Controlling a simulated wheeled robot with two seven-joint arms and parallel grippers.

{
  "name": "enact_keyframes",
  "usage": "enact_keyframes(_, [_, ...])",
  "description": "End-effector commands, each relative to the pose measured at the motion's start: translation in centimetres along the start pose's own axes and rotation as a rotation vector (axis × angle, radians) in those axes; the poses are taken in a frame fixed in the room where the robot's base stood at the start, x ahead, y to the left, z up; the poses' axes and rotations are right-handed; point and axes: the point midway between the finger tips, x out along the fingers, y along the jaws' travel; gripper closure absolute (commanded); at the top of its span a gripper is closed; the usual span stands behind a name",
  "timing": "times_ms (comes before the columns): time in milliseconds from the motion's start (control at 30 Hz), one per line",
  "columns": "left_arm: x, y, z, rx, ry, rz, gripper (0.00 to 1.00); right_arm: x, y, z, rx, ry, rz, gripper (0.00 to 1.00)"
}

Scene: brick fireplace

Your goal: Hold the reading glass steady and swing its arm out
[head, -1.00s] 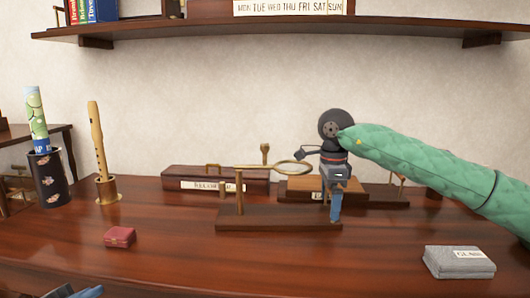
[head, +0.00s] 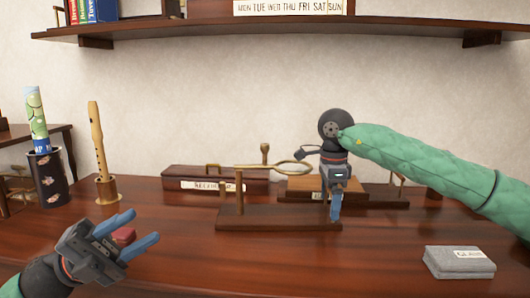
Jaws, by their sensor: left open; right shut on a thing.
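The reading glass has a brass ring (head: 292,168) on a horizontal brass arm, carried by a short brass post (head: 239,195) on a dark wooden base (head: 275,216). The arm points right along the base, with the ring above its right part. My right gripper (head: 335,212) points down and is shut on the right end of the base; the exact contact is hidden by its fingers. My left gripper (head: 141,228) is open and empty at the front left, well apart from the reading glass.
A long labelled box (head: 185,180) and a wooden block (head: 300,188) stand behind the glass. A recorder in a brass cup (head: 107,191) stands left.

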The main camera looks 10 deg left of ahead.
Motion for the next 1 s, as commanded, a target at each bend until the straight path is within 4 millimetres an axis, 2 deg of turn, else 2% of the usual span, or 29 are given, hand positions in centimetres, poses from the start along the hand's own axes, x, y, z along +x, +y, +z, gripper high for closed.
enact_keyframes(467, [5.5,-0.1,3.6,0.227,-0.121,-0.014,0.59,0.0,0.0,0.0,0.000,0.000,0.000,0.44])
enact_keyframes(1000, [11.2,0.8,6.8,0.488,-0.239,0.089,0.59,0.0,0.0,0.0,0.000,0.000,0.000,0.44])
